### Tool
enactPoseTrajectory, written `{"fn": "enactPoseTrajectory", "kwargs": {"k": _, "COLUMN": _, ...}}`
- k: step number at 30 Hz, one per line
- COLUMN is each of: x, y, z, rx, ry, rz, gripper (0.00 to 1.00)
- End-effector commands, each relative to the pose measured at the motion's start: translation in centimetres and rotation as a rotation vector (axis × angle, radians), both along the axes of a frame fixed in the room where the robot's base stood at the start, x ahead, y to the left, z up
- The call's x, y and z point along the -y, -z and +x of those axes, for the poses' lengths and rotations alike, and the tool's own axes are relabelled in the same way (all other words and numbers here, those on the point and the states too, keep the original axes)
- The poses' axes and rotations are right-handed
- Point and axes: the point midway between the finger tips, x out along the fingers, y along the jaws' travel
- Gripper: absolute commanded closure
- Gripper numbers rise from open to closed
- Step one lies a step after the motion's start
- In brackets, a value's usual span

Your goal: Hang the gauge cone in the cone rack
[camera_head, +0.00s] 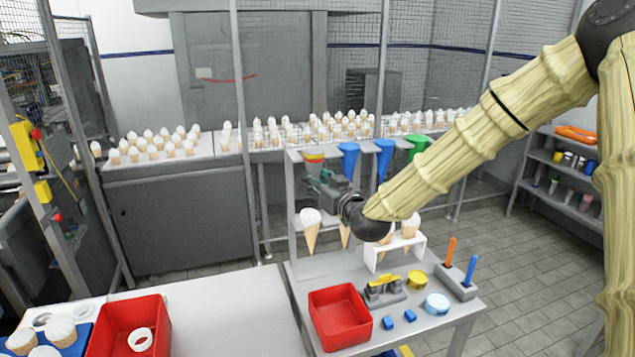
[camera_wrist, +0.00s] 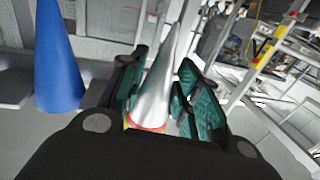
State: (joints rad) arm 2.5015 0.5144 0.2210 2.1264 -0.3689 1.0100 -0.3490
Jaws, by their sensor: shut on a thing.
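The gauge cone (camera_wrist: 160,85) is silver with a red and yellow rim, and it stands between the green fingers of my gripper (camera_wrist: 155,95) in the wrist view. In the head view its banded red, yellow and green top (camera_head: 314,160) shows just above my gripper (camera_head: 318,182), with the narrow end hidden. My gripper is shut on it. The cone rack (camera_head: 292,200) is a grey frame; two blue cones (camera_head: 348,155) and a green cone (camera_head: 417,146) hang from its top plate. The gauge cone is at the plate's left end; I cannot tell whether it touches the rack.
Wafer cones (camera_head: 310,228) hang lower on the rack, and a white stand (camera_head: 412,252) holds more. A red bin (camera_head: 340,316), a yellow disc (camera_head: 417,279) and a grey block (camera_head: 458,283) with orange and blue sticks occupy the table. The wrist view shows a blue cone (camera_wrist: 57,65) beside my gripper.

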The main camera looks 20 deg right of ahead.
Motion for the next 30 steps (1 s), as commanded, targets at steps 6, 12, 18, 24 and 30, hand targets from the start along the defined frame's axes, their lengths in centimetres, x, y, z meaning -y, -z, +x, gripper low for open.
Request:
{"fn": "enactPoseTrajectory", "kwargs": {"k": 6, "x": 0.0, "y": 0.0, "z": 0.6, "rx": 0.001, "ry": 0.000, "rz": 0.000, "gripper": 0.88}}
{"fn": "enactPoseTrajectory", "kwargs": {"k": 12, "x": 0.0, "y": 0.0, "z": 1.1, "rx": 0.001, "ry": 0.000, "rz": 0.000, "gripper": 0.88}}
{"fn": "enactPoseTrajectory", "kwargs": {"k": 18, "x": 0.0, "y": 0.0, "z": 1.7, "rx": 0.001, "ry": 0.000, "rz": -0.001, "gripper": 0.88}}
{"fn": "enactPoseTrajectory", "kwargs": {"k": 24, "x": -0.1, "y": 0.0, "z": 2.2, "rx": 0.001, "ry": 0.000, "rz": -0.001, "gripper": 0.88}}
{"fn": "enactPoseTrajectory", "kwargs": {"k": 30, "x": -0.1, "y": 0.0, "z": 2.7, "rx": 0.000, "ry": 0.000, "rz": -0.001, "gripper": 0.88}}
